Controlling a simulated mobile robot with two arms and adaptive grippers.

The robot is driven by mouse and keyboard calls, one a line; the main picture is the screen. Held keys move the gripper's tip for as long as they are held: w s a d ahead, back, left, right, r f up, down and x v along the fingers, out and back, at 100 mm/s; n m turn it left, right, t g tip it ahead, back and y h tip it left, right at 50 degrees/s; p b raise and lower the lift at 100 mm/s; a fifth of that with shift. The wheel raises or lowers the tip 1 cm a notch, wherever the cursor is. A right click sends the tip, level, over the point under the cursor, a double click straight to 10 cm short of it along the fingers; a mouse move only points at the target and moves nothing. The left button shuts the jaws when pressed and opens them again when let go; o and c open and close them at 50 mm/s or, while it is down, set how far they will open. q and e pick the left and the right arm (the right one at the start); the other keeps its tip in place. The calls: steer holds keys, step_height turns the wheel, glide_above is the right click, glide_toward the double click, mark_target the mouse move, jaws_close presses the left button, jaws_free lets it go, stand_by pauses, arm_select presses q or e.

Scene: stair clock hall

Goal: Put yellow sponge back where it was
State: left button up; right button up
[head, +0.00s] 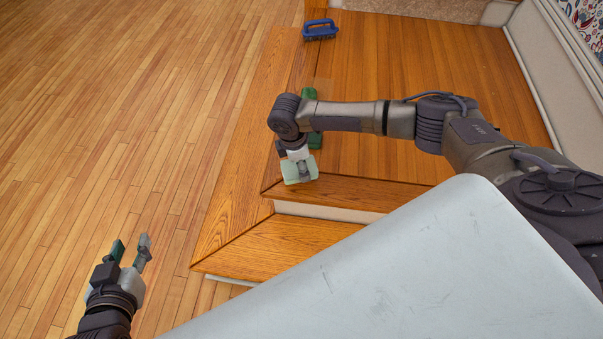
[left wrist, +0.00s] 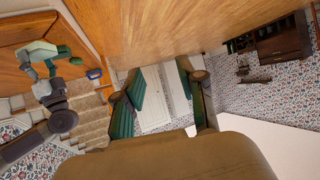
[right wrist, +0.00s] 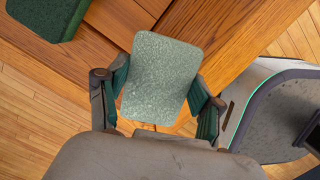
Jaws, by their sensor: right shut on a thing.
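My right gripper (right wrist: 160,92) is shut on a flat, pale green, speckled sponge-like block (right wrist: 158,75), gripped by its two sides. In the head view this block (head: 300,172) is over the wooden step near its front edge; I cannot tell if it touches the wood. It looks pale green, and no clearly yellow sponge shows. My left gripper (head: 130,252) is open and empty, over the floor at the lower left. Its spread fingers also show in the left wrist view (left wrist: 160,98).
A dark green block (head: 315,140) lies on the wooden step, partly hidden by my right arm. It also shows in the right wrist view (right wrist: 48,15). A blue brush (head: 320,30) lies farther back near the step's left edge. The wooden floor (head: 110,110) at left is clear.

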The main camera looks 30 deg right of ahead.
step_height(320, 180, down, 4)
steer(key=shift+r+b, duration=0.1)
steer(key=shift+b, duration=0.85)
arm_select(q)
steer(key=w+d+r+t+h, duration=0.1)
steer(key=w+d+r+t, duration=0.1)
steer(key=r+t, duration=0.3)
step_height(320, 180, up, 2)
steer(key=shift+w+r+h, duration=0.25)
steer(key=shift+w+h, duration=0.05)
steer(key=shift+w, duration=0.3)
arm_select(e)
steer(key=o, duration=1)
